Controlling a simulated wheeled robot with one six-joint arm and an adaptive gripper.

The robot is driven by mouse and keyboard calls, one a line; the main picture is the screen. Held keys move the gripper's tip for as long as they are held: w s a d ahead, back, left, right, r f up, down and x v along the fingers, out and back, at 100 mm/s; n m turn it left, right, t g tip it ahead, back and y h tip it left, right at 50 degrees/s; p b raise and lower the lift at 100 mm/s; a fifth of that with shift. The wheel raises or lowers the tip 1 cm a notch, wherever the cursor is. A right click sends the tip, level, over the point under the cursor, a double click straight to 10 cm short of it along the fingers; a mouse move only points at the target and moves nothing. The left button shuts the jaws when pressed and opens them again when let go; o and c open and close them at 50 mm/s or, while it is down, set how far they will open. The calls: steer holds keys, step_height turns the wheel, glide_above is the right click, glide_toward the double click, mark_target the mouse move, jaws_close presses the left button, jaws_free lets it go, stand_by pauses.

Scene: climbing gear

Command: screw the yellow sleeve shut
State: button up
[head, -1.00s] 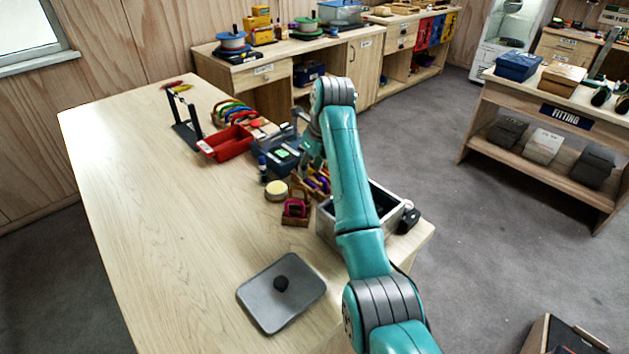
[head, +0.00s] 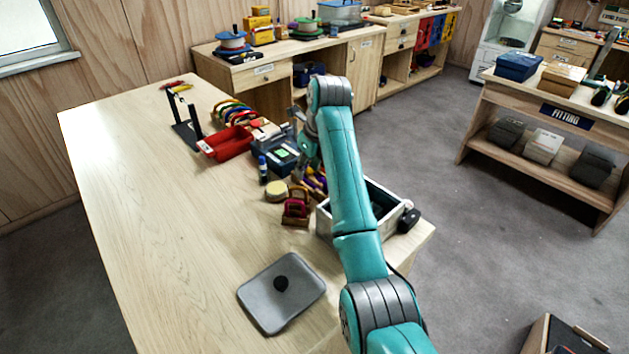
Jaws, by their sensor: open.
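Several coloured carabiners (head: 316,182) stand in a small wooden holder beside the open-topped metal box; yellow and purple parts show among them. I cannot make out which part is the yellow sleeve, or whether it is screwed shut. My gripper (head: 302,172) points down behind my teal arm, just above or beside this holder. It is open, with no held thing visible. The arm and wrist hide part of the holder, and whether the fingers touch a carabiner cannot be seen.
A red-purple item in a small wooden block (head: 295,211), a round cream tin (head: 276,191) and a blue bottle (head: 263,170) stand close by. The metal box (head: 375,205) is right, a grey lid (head: 281,292) in front, a red tray (head: 228,143) behind. The table's left is clear.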

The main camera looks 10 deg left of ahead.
steer(key=shift+s+a, duration=0.2)
steer(key=shift+s, duration=0.05)
steer(key=shift+f, duration=1.4)
steer(key=shift+w+d, duration=0.1)
steer(key=shift+w+d, duration=0.35)
steer(key=shift+w, duration=0.15)
